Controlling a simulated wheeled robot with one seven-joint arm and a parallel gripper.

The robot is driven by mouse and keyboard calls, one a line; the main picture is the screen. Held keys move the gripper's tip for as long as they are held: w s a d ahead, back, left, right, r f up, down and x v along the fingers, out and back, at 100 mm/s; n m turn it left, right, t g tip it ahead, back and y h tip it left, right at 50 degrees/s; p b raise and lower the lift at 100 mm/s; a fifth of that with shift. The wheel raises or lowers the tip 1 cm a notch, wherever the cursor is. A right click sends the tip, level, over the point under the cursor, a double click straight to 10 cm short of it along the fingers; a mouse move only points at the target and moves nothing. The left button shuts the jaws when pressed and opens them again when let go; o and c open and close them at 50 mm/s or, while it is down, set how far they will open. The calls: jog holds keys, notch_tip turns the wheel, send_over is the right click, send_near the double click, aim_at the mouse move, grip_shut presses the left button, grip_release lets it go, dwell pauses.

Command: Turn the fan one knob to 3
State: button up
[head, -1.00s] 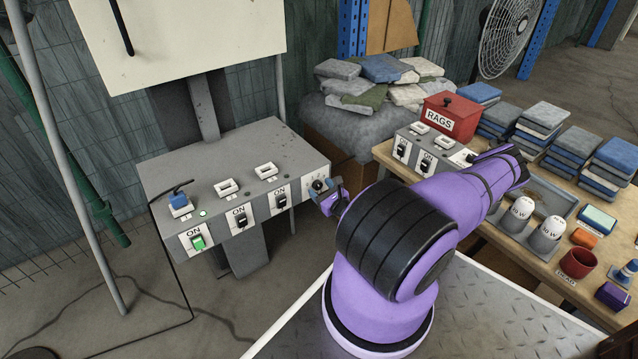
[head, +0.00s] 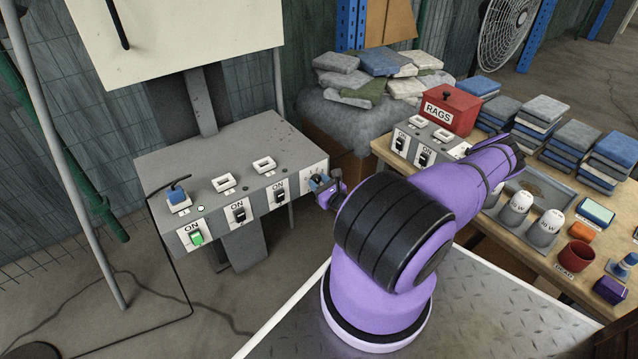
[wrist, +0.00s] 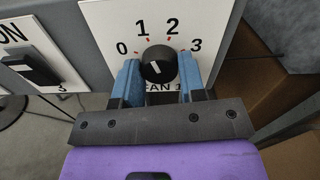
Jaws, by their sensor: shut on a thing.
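The fan one knob (wrist: 160,56) is a round black knob with a white line, on a white plate (wrist: 104,18) marked 0, 1, 2, 3 and "FAN 1". The white line is short and slants up to the left; I cannot tell exactly which number it marks. My gripper (wrist: 159,70) has one blue finger on each side of the knob and is shut on it.
The grey panel (head: 200,157) carries several "ON" switches left of the knob; the leftmost (head: 196,238) is green. A workbench (head: 393,158) with a red rags box (head: 452,108) stands at the right. A brown box (wrist: 262,70) is right of the panel.

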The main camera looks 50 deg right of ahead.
jog(key=m, duration=0.3)
jog(key=shift+m, duration=0.4)
jog(key=m, duration=0.4)
jog(key=shift+m, duration=0.3)
jog(key=m, duration=0.4)
jog(key=shift+m, duration=2.4)
jog(key=o, duration=0.9)
